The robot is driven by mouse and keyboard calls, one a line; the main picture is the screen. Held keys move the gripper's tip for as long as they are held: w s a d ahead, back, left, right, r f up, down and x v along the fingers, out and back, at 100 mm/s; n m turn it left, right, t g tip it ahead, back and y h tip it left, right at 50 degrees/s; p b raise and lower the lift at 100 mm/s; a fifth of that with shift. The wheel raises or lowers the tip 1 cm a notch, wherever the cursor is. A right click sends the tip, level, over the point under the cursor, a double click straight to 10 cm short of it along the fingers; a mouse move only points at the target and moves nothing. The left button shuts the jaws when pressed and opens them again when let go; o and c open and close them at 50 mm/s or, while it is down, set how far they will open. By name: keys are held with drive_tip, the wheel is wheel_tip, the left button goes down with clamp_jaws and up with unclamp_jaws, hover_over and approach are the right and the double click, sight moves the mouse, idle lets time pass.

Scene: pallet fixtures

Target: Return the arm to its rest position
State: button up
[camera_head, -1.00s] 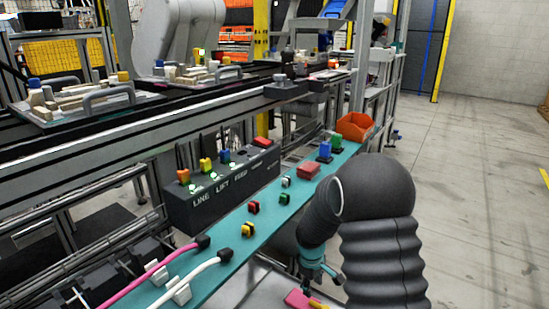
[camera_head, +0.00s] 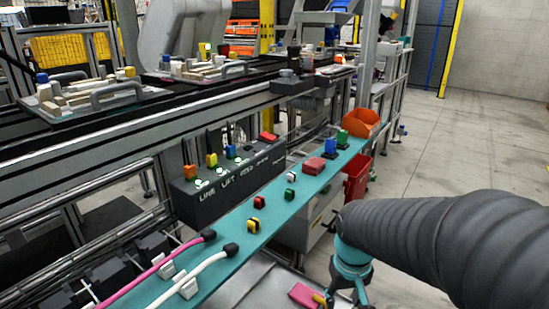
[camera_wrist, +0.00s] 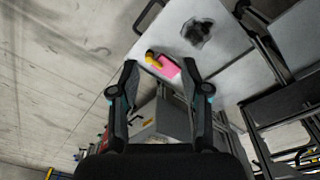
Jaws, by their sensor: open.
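My gripper (camera_wrist: 160,88) is open in the wrist view, with its two dark fingers apart and nothing between them but background. In the head view my gripper (camera_head: 343,300) hangs at the lower right, partly cut off by the bottom edge. My dark ribbed arm fills the lower right corner of that view. A pink object with a yellow part (camera_head: 306,296) lies on the grey metal surface (camera_head: 240,285) to the left of the gripper. The pink and yellow object also shows in the wrist view (camera_wrist: 167,68), beyond the fingertips.
A teal shelf (camera_head: 270,213) carries small coloured buttons, a red block (camera_head: 314,166), blue and green items and an orange bin (camera_head: 361,122). A dark switch box (camera_head: 225,182) stands behind it. A red bin (camera_head: 356,178) sits below the shelf. Open floor (camera_head: 470,150) lies right.

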drive_tip(key=s+d+r+m+t, duration=0.1)
drive_tip(key=s+r+t, duration=0.3)
drive_tip(key=s+r, duration=0.5)
wheel_tip(320, 180, up, 2)
drive_tip(key=shift+r+t+p, duration=0.25)
drive_tip(key=shift+t+p, duration=0.05)
drive_tip(key=shift+p, duration=0.15)
drive_tip(key=shift+s, duration=0.1)
idle(0.3)
drive_tip(key=shift+c, duration=0.7)
drive_tip(key=shift+d, duration=0.2)
